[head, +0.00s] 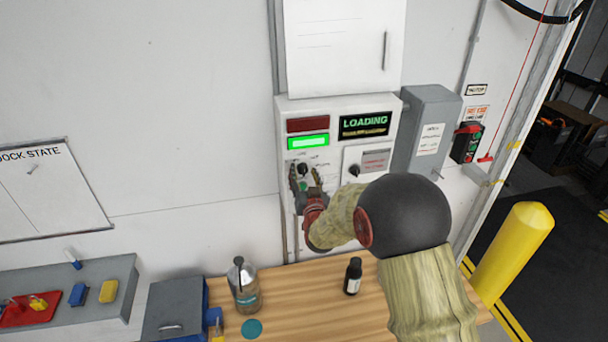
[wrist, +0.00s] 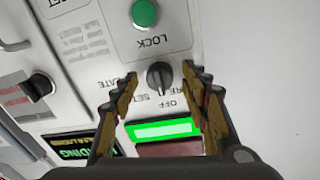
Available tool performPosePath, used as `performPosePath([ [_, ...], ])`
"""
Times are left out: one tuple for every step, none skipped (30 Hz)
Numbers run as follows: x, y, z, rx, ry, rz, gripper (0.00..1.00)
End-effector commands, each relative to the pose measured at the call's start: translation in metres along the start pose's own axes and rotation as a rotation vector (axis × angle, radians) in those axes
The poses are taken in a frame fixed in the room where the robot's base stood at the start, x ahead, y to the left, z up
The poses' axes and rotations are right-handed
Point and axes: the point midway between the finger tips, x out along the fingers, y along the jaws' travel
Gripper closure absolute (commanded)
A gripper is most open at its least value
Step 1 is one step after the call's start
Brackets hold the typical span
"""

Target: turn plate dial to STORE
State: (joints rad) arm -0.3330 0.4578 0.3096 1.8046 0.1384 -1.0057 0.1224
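The plate dial is a small black knob (wrist: 159,77) on the white control panel (head: 336,110), upside down in the wrist view. Printed words around it include OFF and SET; a word ending in RE is partly covered by the right finger. I cannot tell for certain which mark the knob points to. In the head view the dial (head: 303,170) shows just above my fingers. My gripper (wrist: 160,83) is open, its fingertips on either side of the dial with gaps visible on both sides. In the head view my gripper (head: 304,182) is in front of the panel's lower left.
A green button (wrist: 145,13) marked LOCK is close to the dial. Another black knob (head: 354,171) is to its right. The panel has a lit green lamp (head: 308,142) and a LOADING display (head: 365,124). A spray bottle (head: 246,290) and dark bottle (head: 353,276) stand on the bench below.

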Motion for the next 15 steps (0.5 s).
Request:
performPosePath([
  [-0.0001,0.0000,0.0001,0.000,0.000,0.000,0.57],
  [-0.0001,0.0000,0.0001,0.000,0.000,0.000,0.58],
  [-0.0001,0.0000,0.0000,0.000,0.000,0.000,0.61],
  [-0.0001,0.0000,0.0000,0.000,0.000,0.000,0.62],
  [-0.0001,0.0000,0.0000,0.000,0.000,0.000,0.64],
  [-0.0002,0.0000,0.0000,0.000,0.000,0.000,0.66],
  [-0.0002,0.0000,0.0000,0.000,0.000,0.000,0.68],
  [-0.0002,0.0000,-0.0001,0.000,0.000,0.000,0.70],
  [-0.0002,0.0000,-0.0001,0.000,0.000,0.000,0.72],
  [-0.0002,0.0000,0.0000,0.000,0.000,0.000,0.74],
  [-0.0002,0.0000,-0.0001,0.000,0.000,0.000,0.75],
  [-0.0002,0.0000,-0.0001,0.000,0.000,0.000,0.78],
  [-0.0002,0.0000,-0.0001,0.000,0.000,0.000,0.79],
  [-0.0002,0.0000,-0.0001,0.000,0.000,0.000,0.81],
  [-0.0002,0.0000,-0.0001,0.000,0.000,0.000,0.83],
])
